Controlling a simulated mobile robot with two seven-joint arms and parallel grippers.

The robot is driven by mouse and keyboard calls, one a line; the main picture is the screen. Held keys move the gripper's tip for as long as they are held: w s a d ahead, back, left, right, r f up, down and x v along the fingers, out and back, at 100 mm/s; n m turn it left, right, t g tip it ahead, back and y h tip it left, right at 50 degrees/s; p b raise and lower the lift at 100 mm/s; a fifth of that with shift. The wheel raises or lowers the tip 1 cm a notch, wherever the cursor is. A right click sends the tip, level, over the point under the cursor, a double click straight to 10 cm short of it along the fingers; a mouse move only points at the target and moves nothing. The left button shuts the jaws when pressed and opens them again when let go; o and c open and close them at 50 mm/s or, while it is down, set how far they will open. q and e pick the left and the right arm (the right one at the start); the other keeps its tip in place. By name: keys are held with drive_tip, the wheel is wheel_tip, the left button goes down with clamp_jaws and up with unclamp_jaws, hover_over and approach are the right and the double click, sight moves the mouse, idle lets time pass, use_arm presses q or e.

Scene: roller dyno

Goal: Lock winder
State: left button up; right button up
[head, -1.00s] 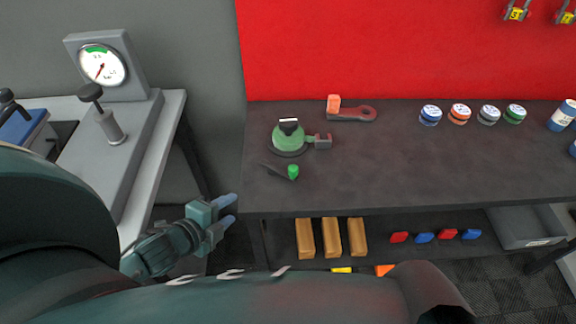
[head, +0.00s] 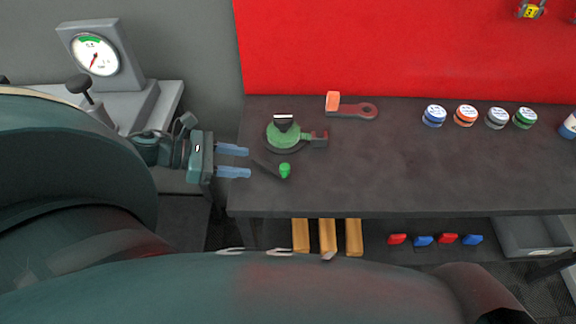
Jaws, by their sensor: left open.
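The winder (head: 284,136) is a green round device on a dark base, on the left part of the dark workbench. A dark lever with a green knob (head: 285,170) reaches toward the front of the bench. My left gripper (head: 249,162) is open and empty at the bench's left edge, its two blue fingers pointing right toward the lever and knob. A gap shows between the fingertips and the knob.
A red-handled tool with an orange block (head: 333,101) lies behind the winder. Several small jars (head: 465,115) stand at the back right of the workbench (head: 400,170). A gauge stand (head: 95,56) is at the left. The bench's middle is clear.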

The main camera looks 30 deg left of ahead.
use_arm(q)
drive_tip(key=x, duration=1.1)
drive_tip(key=shift+w+d+f+b, duration=0.15)
drive_tip(key=shift+w+d+b, duration=0.1)
drive_tip(key=shift+b, duration=0.1)
drive_tip(key=shift+c, duration=0.5)
clamp_jaws()
